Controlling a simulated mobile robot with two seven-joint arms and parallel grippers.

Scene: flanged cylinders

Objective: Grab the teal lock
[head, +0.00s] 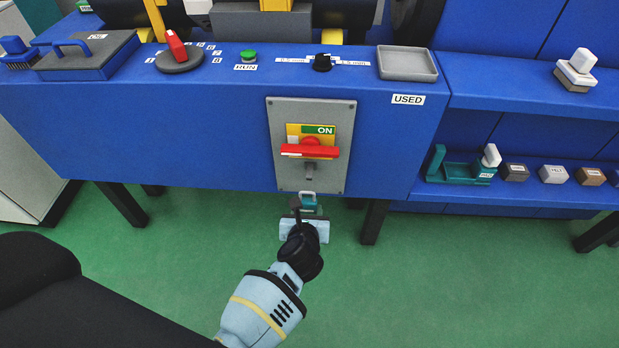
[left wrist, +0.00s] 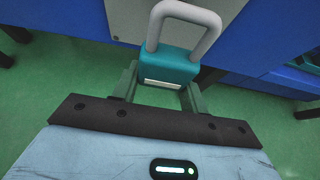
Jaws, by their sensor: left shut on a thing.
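The teal lock (left wrist: 168,66) has a teal body with a pale label and a thick grey U-shaped shackle pointing away from my gripper. My left gripper (left wrist: 162,82) is shut on the lock's body, one finger on each side. In the head view the lock (head: 309,205) shows just below the grey switch plate, partly hidden by my left gripper (head: 303,214). My right gripper is not in view.
The blue bench front carries a grey plate (head: 279,112) with a red handle (head: 311,151) at ON. A grey USED tray (head: 407,63) sits above right. A teal holder (head: 459,173) and several small blocks stand on the right shelf. Green floor (head: 420,290) is clear.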

